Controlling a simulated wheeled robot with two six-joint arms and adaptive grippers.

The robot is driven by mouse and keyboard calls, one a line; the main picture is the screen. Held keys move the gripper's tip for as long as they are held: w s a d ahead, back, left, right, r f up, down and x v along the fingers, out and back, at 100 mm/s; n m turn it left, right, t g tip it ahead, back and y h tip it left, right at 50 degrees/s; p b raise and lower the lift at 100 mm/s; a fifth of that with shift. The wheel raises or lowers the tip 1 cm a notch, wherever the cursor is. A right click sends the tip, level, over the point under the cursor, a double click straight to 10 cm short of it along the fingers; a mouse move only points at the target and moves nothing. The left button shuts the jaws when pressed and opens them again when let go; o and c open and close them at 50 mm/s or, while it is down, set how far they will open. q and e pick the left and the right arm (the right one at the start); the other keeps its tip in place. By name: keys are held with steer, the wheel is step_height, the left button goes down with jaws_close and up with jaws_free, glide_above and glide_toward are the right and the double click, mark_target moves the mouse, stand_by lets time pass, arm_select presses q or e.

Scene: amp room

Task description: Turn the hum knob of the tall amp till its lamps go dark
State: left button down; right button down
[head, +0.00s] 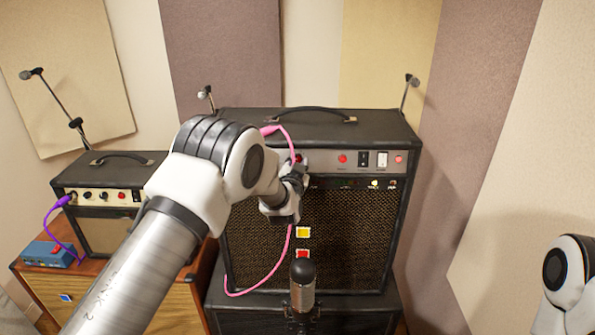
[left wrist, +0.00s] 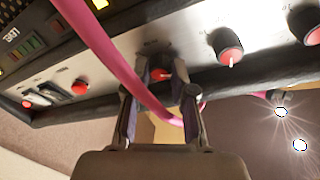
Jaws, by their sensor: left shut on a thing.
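The tall amp (head: 325,230) is a big black cabinet with a brown grille and a grey control panel (head: 325,160). Several red-capped knobs sit along the panel. My left gripper (head: 297,172) reaches the panel's left part, its tips partly hidden by my own wrist. In the left wrist view my left gripper (left wrist: 158,85) has its fingers closed around a red-capped knob (left wrist: 160,75). I cannot read the knob's label. Small lamps glow below the panel, one pale yellow lamp (head: 375,183) near the right. A yellow lamp (left wrist: 100,4) also glows in the left wrist view.
A pink cable (head: 285,255) hangs down the amp's front and crosses before the gripper (left wrist: 95,50) in the wrist view. A microphone (head: 302,280) stands in front. A small amp (head: 100,195) and blue pedal (head: 47,254) sit left. My right arm is at the right edge.

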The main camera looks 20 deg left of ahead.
arm_select(q)
steer(key=shift+m, duration=0.8)
steer(key=c, duration=1)
jaws_free()
steer(key=s, duration=0.4)
steer(key=s+d, duration=0.1)
steer(key=s, duration=0.6)
steer(key=shift+s+d+r, duration=0.2)
steer(key=shift+s+d, duration=0.1)
steer(key=shift+s, duration=0.05)
